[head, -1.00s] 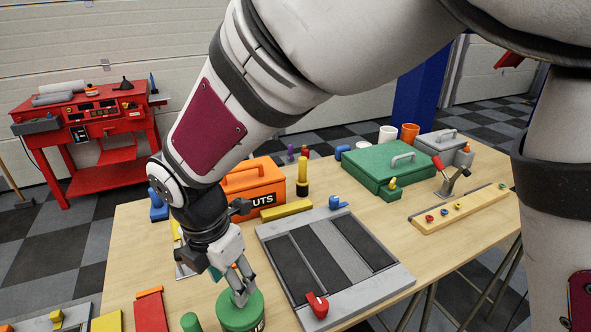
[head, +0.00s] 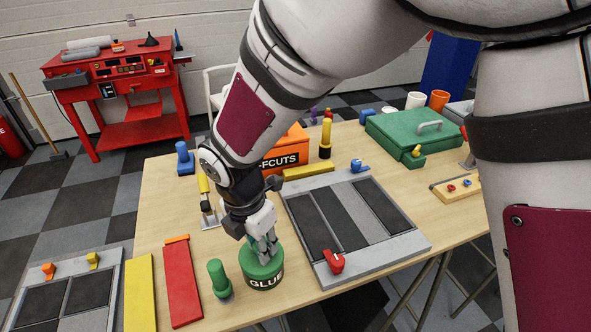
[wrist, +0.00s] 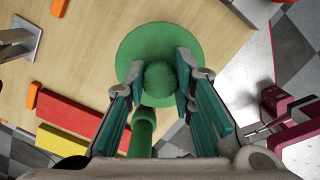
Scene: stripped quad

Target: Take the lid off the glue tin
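The glue tin (head: 264,281) is a short green tin with a dark band reading GLUE, upright on the wooden table. Its green lid (wrist: 136,46) shows from above in the wrist view, with a round green knob (wrist: 158,77) at its middle. My gripper (head: 262,252) points down over the lid in the head view. In the wrist view my gripper (wrist: 158,80) has its teal-padded fingers apart, one on each side of the knob, with narrow gaps showing. How deep the fingertips reach beside the knob is hard to tell.
A green-handled tool (head: 219,280) stands close left of the tin, also in the wrist view (wrist: 142,132). Red (head: 182,285) and yellow (head: 139,293) bars lie farther left. A grey panelled board (head: 405,245) lies right, an orange box (head: 285,158) behind.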

